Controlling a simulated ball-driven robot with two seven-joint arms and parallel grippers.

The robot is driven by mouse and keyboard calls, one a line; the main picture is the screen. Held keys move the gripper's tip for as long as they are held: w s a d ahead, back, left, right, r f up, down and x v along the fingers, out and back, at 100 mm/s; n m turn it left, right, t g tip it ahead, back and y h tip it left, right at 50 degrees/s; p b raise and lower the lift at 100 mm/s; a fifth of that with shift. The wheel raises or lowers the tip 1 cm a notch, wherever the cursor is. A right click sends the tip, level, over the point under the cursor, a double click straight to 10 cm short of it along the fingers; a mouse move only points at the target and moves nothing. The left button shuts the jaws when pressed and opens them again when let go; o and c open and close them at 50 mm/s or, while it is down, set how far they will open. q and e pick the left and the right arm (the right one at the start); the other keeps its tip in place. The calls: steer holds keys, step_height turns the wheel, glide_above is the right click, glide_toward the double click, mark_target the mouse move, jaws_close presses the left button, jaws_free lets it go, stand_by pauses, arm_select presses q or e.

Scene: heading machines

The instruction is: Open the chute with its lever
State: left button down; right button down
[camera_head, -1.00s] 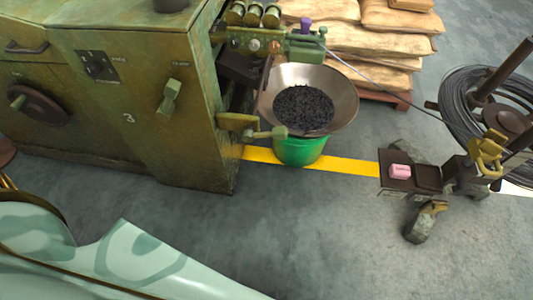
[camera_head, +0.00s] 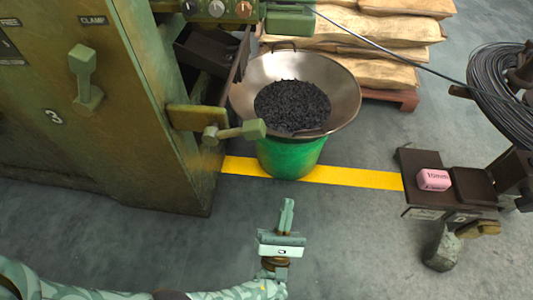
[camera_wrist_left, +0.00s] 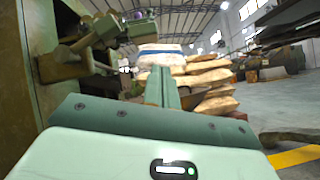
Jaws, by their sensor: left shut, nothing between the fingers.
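A short olive lever (camera_head: 238,131) with a knobbed handle sticks out to the right from a brass block (camera_head: 196,117) on the machine's front corner. I take it for the chute's lever; no label shows on it. A dark chute (camera_head: 207,54) sits behind it, partly hidden by the machine's edge; I cannot tell whether it is open. My left gripper (camera_head: 287,206) is shut and empty, below and to the right of the lever, apart from it. Its closed fingers (camera_wrist_left: 162,85) also show in the left wrist view, with the block (camera_wrist_left: 60,64) to their left. My right gripper is not in view.
A wide pan of black pieces (camera_head: 292,105) sits on a green bucket (camera_head: 290,158) right of the lever. A clamp lever (camera_head: 86,80) is on the green machine (camera_head: 130,150). A stand with a pink box (camera_head: 433,179) is at right. Sacks (camera_head: 350,38) are behind.

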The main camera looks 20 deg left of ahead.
arm_select(q)
steer(key=a+n+g+y, duration=0.1)
steer(key=n+y, duration=0.2)
steer(key=n, duration=0.2)
steer(key=w+a+n+g+y+b, duration=0.1)
steer(key=n+y, duration=0.3)
steer(key=n, duration=0.1)
steer(key=a+f+n+g+y+b, duration=0.1)
steer(key=a+n+y, duration=0.1)
steer(key=n+y, duration=0.2)
steer(key=shift+w+n, duration=0.3)
steer(key=shift+n, duration=0.7)
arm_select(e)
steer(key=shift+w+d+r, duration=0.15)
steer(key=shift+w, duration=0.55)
arm_select(q)
steer(key=shift+a, duration=0.1)
steer(key=s+r+x, duration=0.1)
steer(key=s+x, duration=0.1)
steer(key=x, duration=1)
steer(key=shift+w+a+r, duration=0.2)
steer(key=shift+a+r, duration=0.05)
steer(key=shift+r, duration=0.4)
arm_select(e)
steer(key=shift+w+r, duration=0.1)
